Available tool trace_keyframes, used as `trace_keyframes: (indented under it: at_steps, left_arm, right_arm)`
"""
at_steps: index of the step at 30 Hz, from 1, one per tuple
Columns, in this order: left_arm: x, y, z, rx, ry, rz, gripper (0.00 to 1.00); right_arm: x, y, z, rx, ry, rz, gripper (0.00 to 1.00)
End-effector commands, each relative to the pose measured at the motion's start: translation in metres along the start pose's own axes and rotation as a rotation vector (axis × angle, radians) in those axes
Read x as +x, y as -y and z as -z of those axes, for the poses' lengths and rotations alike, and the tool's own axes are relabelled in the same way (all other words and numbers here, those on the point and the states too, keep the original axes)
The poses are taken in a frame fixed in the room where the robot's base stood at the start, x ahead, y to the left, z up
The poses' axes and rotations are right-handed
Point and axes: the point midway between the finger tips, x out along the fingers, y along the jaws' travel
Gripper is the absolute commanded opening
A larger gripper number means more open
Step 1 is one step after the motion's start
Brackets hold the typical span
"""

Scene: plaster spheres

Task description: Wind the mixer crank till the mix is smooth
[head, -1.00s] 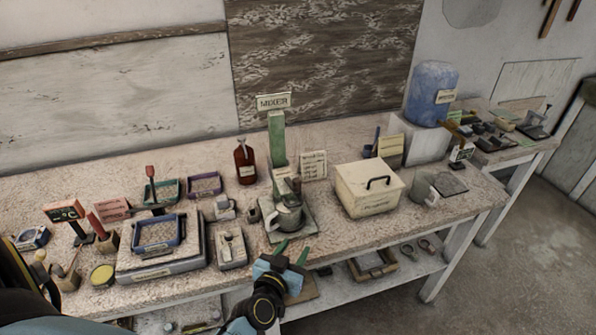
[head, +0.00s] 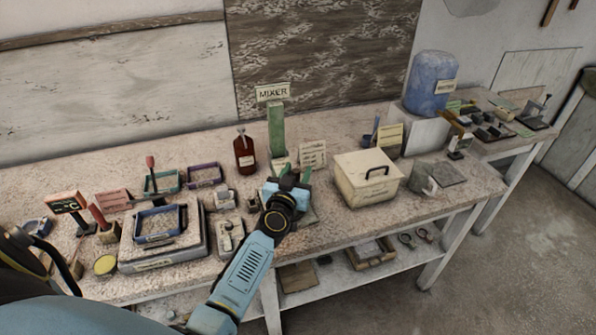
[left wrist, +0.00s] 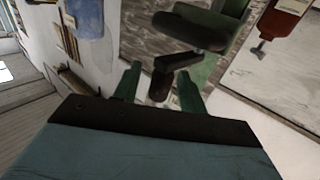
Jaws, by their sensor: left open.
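The mixer (head: 277,132) stands near the middle of the bench, a green post with a "MIXER" sign on top. My left gripper (head: 293,175) is in front of its lower part and hides the cup and most of the crank in the head view. In the left wrist view the green fingers (left wrist: 159,84) are apart. A dark upright crank knob (left wrist: 160,78) shows between them, below a dark crank arm (left wrist: 190,31). I cannot tell whether the fingers touch the knob. The mix is hidden. My right gripper is not in view.
A cream lidded box (head: 368,180) and a grey mug (head: 420,179) stand to the right. A red-brown bottle (head: 245,155) stands left of the mixer. A scale with a blue tray (head: 160,226) is farther left. A blue water jug (head: 432,85) stands at the back right.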

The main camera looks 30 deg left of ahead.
Motion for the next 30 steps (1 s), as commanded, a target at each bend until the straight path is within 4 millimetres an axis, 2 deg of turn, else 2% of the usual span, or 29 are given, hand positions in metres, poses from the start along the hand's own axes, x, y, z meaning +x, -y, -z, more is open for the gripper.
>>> trace_keyframes:
  at_steps: [4,14,23,30]
  left_arm:
    - [0.0110,-0.0001,-0.0006,0.000,0.000,0.000,0.42]
    - [0.0133,-0.0001,-0.0001,0.000,0.001,0.000,0.40]
    - [0.0131,-0.0001,-0.0002,0.000,0.001,0.000,0.01]
    - [0.0140,-0.0003,0.0003,0.000,0.002,0.014,0.00]
  right_arm:
    - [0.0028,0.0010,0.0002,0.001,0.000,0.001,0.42]
    - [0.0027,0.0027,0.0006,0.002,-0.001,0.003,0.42]
    - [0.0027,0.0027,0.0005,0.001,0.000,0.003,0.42]
    - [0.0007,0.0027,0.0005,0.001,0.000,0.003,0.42]
